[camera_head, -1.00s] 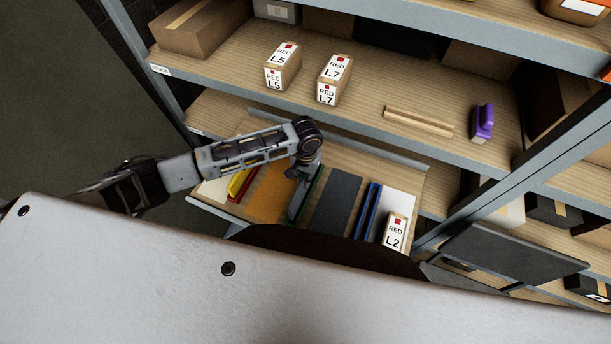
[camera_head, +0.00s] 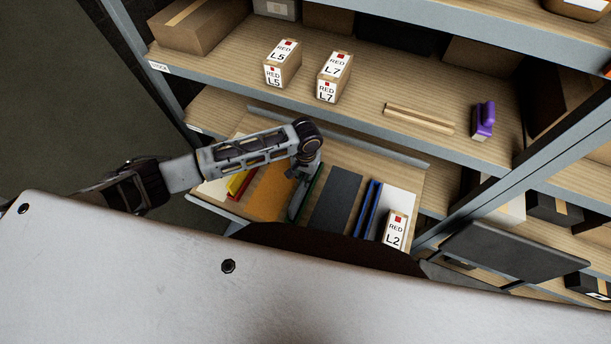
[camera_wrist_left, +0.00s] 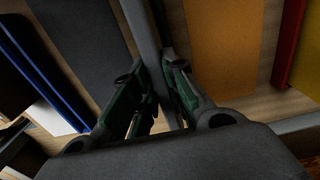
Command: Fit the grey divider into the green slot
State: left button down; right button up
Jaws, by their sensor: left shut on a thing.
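My left gripper (camera_head: 297,206) is over the lower shelf board, pointing down. In the left wrist view the left gripper (camera_wrist_left: 160,105) is shut on the grey divider (camera_wrist_left: 146,38), a long thin bar running up between the fingers. A green strip (camera_head: 313,186), seemingly the green slot, shows just right of the gripper in the head view, between the orange and dark grey panels. The gripper hides part of it. Green also shows by the fingers in the wrist view. I cannot tell whether the divider sits in the slot. My right gripper is not in view.
An orange panel (camera_head: 268,193) lies left of the gripper and a dark grey panel (camera_head: 336,198) right. Blue rails (camera_head: 368,209) and an L2 box (camera_head: 395,231) are farther right. Yellow (camera_head: 239,182) and red strips lie left. The shelf above holds L5 and L7 boxes (camera_head: 333,76).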

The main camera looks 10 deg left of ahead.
pick_arm(q)
jog(key=shift+f+b, duration=0.45)
jog(key=shift+f, duration=0.95)
dwell(0.4)
jog(key=c, duration=1.4)
grip_release()
jog(key=shift+o, duration=0.2)
jog(key=shift+r, duration=6)
jog(key=shift+s, duration=0.1)
